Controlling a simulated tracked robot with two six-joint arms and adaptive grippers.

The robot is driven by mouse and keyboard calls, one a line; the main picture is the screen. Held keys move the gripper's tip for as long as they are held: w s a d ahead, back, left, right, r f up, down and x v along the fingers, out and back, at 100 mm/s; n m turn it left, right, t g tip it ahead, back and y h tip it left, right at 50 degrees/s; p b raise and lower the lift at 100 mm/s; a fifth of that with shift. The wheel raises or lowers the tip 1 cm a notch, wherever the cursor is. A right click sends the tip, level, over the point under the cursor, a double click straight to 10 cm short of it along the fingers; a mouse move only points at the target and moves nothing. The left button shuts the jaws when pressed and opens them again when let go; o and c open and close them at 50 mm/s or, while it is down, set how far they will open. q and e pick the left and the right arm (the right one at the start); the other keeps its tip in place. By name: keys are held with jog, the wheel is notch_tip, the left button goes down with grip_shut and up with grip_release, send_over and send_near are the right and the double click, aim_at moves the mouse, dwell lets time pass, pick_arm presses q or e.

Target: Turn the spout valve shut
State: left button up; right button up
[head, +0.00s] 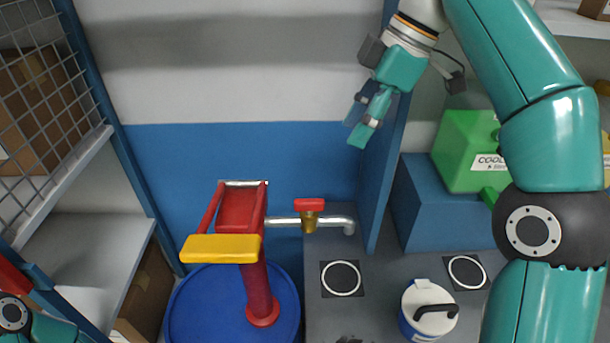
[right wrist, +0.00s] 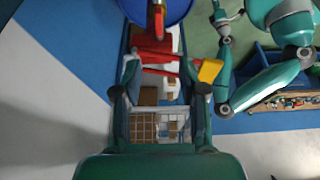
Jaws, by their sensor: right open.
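The spout valve (head: 310,213) has a brass body and a red handle that lies along the metal spout pipe (head: 283,222). The pipe runs right from a red pump (head: 236,210) with a yellow handle grip (head: 221,248). My right gripper (head: 361,124) is open and empty, above and right of the valve in the head view and apart from it. Its two fingers also show in the right wrist view (right wrist: 162,88), with the yellow grip (right wrist: 210,71) beyond. My left gripper seems to show small in the right wrist view (right wrist: 222,20); its jaws are unclear.
The pump stands on a blue drum (head: 190,305). A grey bench (head: 385,285) carries a white-and-blue container (head: 411,302) with a black handle and a green container (head: 463,150) stands on a blue block (head: 440,215). Shelving with wire mesh (head: 38,95) bounds the left.

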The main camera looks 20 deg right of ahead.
jog(key=b, duration=0.5)
send_near(310, 200)
jog(key=f, duration=0.1)
jog(key=x, duration=0.8)
jog(key=shift+w+a+b, duration=0.1)
jog(key=shift+a+b, duration=0.1)
jog(key=shift+b, duration=0.2)
